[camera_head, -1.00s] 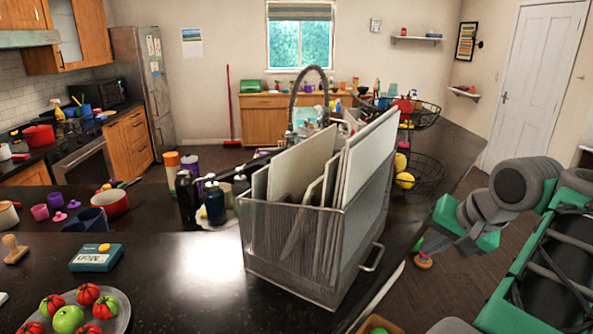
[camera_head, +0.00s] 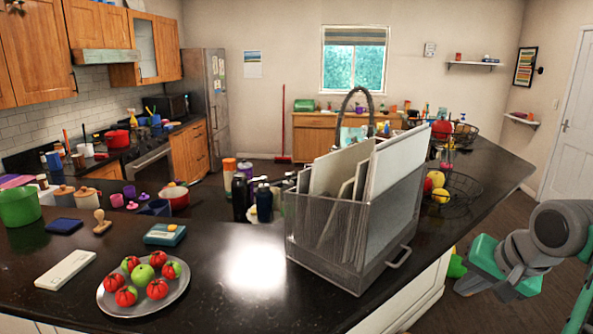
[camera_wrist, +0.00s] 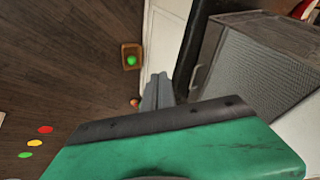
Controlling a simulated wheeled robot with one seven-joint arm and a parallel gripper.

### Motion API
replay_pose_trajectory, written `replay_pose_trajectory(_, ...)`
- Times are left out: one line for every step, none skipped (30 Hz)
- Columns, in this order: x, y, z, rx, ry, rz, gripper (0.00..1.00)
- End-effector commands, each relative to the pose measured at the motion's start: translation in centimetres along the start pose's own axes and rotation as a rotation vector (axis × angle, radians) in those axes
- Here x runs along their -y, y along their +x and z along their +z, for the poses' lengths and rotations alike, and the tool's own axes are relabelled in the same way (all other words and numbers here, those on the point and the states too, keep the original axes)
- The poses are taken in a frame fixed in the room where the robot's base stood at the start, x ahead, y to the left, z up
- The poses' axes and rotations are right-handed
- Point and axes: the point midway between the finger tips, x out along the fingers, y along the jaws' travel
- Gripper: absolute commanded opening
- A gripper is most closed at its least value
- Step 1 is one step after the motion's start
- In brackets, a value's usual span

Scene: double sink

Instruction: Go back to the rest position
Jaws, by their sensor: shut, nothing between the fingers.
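My arm shows at the right edge of the head view, with its grey and green end beside the counter's right side. The fingers cannot be made out there. In the wrist view my gripper (camera_wrist: 158,88) points out over the floor, its grey fingers together and empty. A mesh rack (camera_head: 345,235) with several pale boards stands on the dark counter, to the left of my arm. The rack (camera_wrist: 255,75) also fills the right of the wrist view, apart from the fingers.
The dark counter (camera_head: 225,312) holds a tray (camera_head: 110,303) of red and green fruit or vegetables, bottles and pots. In the wrist view, a small box (camera_wrist: 124,60) with a green ball and several coloured items lie on the wooden floor (camera_wrist: 60,60).

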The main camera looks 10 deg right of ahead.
Motion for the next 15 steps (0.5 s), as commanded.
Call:
replay_pose_trajectory(0.7, 0.4, 0.3, 0.005, -0.016, -0.002, 0.00)
replay_pose_trajectory(1.2, 0.8, 0.6, 0.009, -0.025, -0.003, 0.00)
replay_pose_trajectory(1.9, 1.2, 0.9, 0.014, -0.040, -0.004, 0.00)
replay_pose_trajectory(2.4, 1.5, 1.3, 0.019, -0.053, -0.005, 0.00)
replay_pose_trajectory(3.0, 1.9, 1.6, 0.024, -0.066, -0.006, 0.00)
replay_pose_trajectory(3.8, 2.5, 2.2, 0.032, -0.086, -0.008, 0.00)
replay_pose_trajectory(4.4, 2.9, 2.7, 0.038, -0.103, -0.009, 0.00)
replay_pose_trajectory(5.1, 3.4, 3.3, 0.045, -0.121, -0.009, 0.00)
replay_pose_trajectory(6.0, 4.0, 4.1, 0.054, -0.146, -0.009, 0.00)
replay_pose_trajectory(6.6, 4.4, 4.7, 0.061, -0.165, -0.009, 0.00)
replay_pose_trajectory(7.3, 4.9, 5.5, 0.069, -0.187, -0.009, 0.00)
replay_pose_trajectory(8.1, 5.6, 6.6, 0.080, -0.218, -0.008, 0.00)
replay_pose_trajectory(8.8, 6.1, 7.6, 0.089, -0.243, -0.006, 0.00)
replay_pose_trajectory(9.4, 6.6, 8.6, 0.099, -0.271, -0.005, 0.00)
replay_pose_trajectory(10.3, 7.3, 10.2, 0.112, -0.314, -0.001, 0.00)
